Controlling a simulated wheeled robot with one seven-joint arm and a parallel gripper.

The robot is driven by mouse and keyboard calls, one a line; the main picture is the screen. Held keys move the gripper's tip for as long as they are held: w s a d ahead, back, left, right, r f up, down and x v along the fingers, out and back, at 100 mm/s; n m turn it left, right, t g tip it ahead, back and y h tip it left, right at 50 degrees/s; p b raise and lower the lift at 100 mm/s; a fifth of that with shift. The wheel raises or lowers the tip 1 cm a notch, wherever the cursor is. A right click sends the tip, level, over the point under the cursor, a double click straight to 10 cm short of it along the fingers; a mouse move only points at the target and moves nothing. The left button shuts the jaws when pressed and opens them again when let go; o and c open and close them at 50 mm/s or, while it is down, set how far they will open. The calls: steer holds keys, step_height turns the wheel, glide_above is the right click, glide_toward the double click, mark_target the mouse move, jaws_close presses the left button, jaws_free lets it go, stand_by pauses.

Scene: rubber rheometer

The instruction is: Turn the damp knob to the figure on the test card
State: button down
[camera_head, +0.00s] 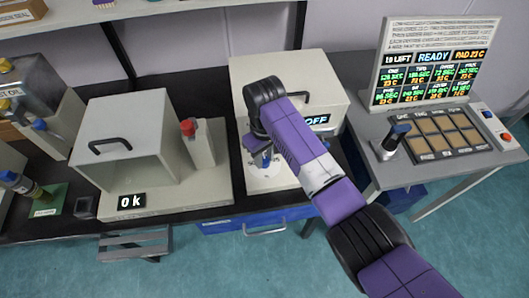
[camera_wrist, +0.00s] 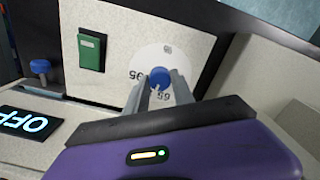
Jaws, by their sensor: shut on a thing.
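A blue knob (camera_wrist: 160,77) sits at the middle of a round white dial on a pale panel in the wrist view. Figures are printed around the dial; some read like 95 and 55 at this slant, and part of the dial is covered by my fingers. I take this as the damp knob, though I see no name on it. My gripper (camera_wrist: 160,90) has its two grey fingers on either side of the knob, shut on it. I cannot tell which sheet is the test card.
A green switch (camera_wrist: 91,52) and another blue knob (camera_wrist: 40,67) are left of the dial. An OFF display (camera_wrist: 28,123) is near my gripper. In the head view, a box with an OK display (camera_head: 131,201) stands left; a READY screen (camera_head: 433,58) stands right.

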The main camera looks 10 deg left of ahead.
mark_target(264, 160)
steer(key=shift+r+m+p, duration=0.1)
steer(key=shift+m+p, duration=0.5)
steer(key=shift+m, duration=0.9)
steer(key=c, duration=1.1)
jaws_free()
step_height(264, 160, up, 8)
steer(key=shift+f+b, duration=0.1)
steer(key=shift+b, duration=0.25)
